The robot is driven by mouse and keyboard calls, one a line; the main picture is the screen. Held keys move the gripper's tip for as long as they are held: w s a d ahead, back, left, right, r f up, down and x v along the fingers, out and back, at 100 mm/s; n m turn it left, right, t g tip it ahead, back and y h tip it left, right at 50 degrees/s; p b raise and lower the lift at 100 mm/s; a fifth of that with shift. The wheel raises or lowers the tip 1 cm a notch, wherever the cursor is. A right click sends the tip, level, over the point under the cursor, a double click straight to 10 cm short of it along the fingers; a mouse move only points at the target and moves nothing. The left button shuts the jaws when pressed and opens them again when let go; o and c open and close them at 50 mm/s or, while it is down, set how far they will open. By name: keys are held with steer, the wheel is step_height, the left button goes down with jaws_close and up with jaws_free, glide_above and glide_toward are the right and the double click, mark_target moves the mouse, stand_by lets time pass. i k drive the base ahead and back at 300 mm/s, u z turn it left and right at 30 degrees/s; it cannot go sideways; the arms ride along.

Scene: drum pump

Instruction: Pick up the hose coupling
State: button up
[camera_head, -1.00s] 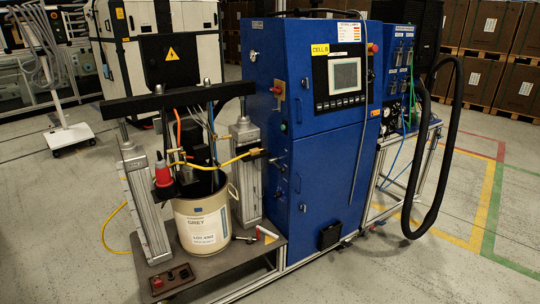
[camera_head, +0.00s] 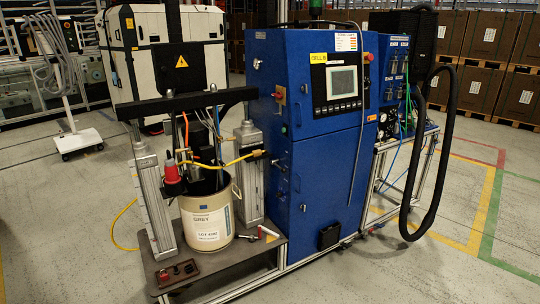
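I cannot pick out the hose coupling with certainty. A yellow hose (camera_head: 236,160) crosses above the drum and ends at a small brass-coloured fitting (camera_head: 256,153) by the right-hand column. A small dark metallic piece (camera_head: 245,237) lies on the platform to the right of the drum, beside a small white and red item (camera_head: 268,232). Both are too small to make out clearly. The cream drum (camera_head: 207,222) stands upright under the pump's black crossbeam (camera_head: 185,101). My gripper is not in view.
A blue cabinet (camera_head: 318,170) with a screen stands right of the pump. A thick black hose (camera_head: 446,150) loops at the far right. A red-buttoned control box (camera_head: 177,273) sits on the platform's front left. The floor in front and to the right is clear.

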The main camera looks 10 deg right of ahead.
mark_target(258, 153)
steer(key=u, duration=0.15)
steer(key=i, duration=0.95)
steer(key=z, duration=0.9)
steer(key=k, duration=0.15)
steer(key=u, duration=2.95)
